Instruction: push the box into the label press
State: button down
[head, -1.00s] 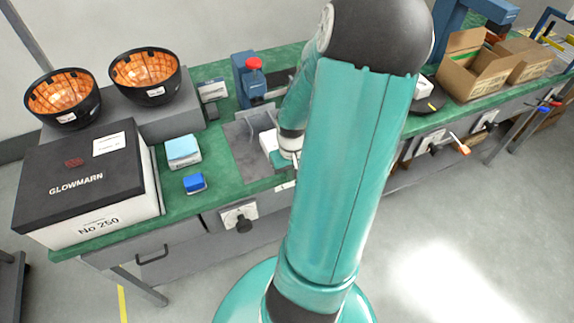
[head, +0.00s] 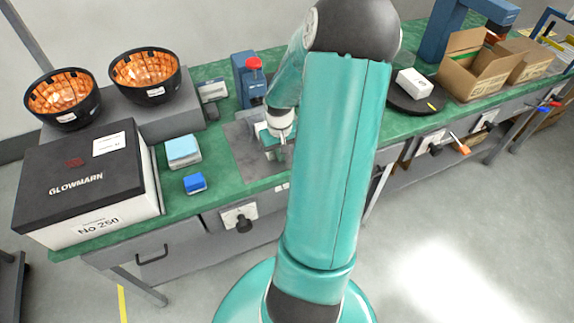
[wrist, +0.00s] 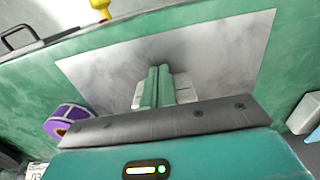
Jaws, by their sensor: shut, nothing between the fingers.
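The label press (head: 248,80) is blue with a red knob and stands behind a grey metal plate (head: 247,160) on the green bench. My gripper (head: 277,156) is shut and points down over this plate, in front of the press and to its right. In the wrist view my green fingers (wrist: 157,72) are together above the plate (wrist: 215,50). A pale edge (head: 260,127), which looks like part of the white box, shows just behind my gripper; most of it is hidden. Pale pieces flank the fingers in the wrist view; I cannot tell whether they are the box.
A light blue box (head: 183,151) and a dark blue block (head: 194,183) stand left of the plate. A large black-lidded box (head: 80,180) is farther left. A white box (head: 413,82) sits on a dark disc to the right. A purple roll (wrist: 70,118) shows in the wrist view.

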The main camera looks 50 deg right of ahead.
jog(key=w+d, duration=0.1)
jog(key=w, duration=0.1)
jog(key=w+d, duration=0.2)
jog(key=w, duration=0.1)
jog(key=w+d, duration=0.1)
jog(key=w, duration=0.2)
jog(key=shift+d, duration=0.35)
jog(key=shift+s, duration=0.1)
jog(key=shift+s+a, duration=0.1)
jog(key=shift+a, duration=0.05)
